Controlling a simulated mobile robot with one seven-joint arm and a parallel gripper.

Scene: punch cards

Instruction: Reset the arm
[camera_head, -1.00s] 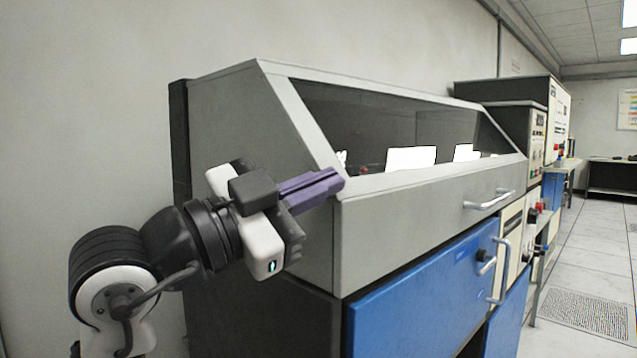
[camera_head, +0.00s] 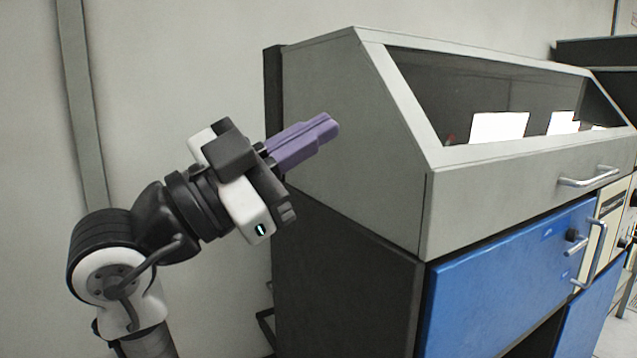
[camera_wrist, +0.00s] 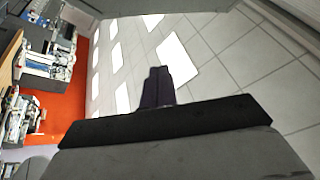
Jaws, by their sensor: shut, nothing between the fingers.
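My gripper (camera_head: 330,125) has purple fingers pressed together with nothing between them. In the head view it is raised at the left, tilted up to the right, in front of the grey side wall of a cabinet. I cannot tell how near it is to that wall. In the wrist view the shut fingers (camera_wrist: 157,78) show at the centre, against a tiled ceiling with bright light panels. My arm reaches up from the lower left of the head view.
A metal handle (camera_head: 588,178) sticks out at the front. The wall (camera_head: 170,90) behind my arm is bare apart from a vertical strip.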

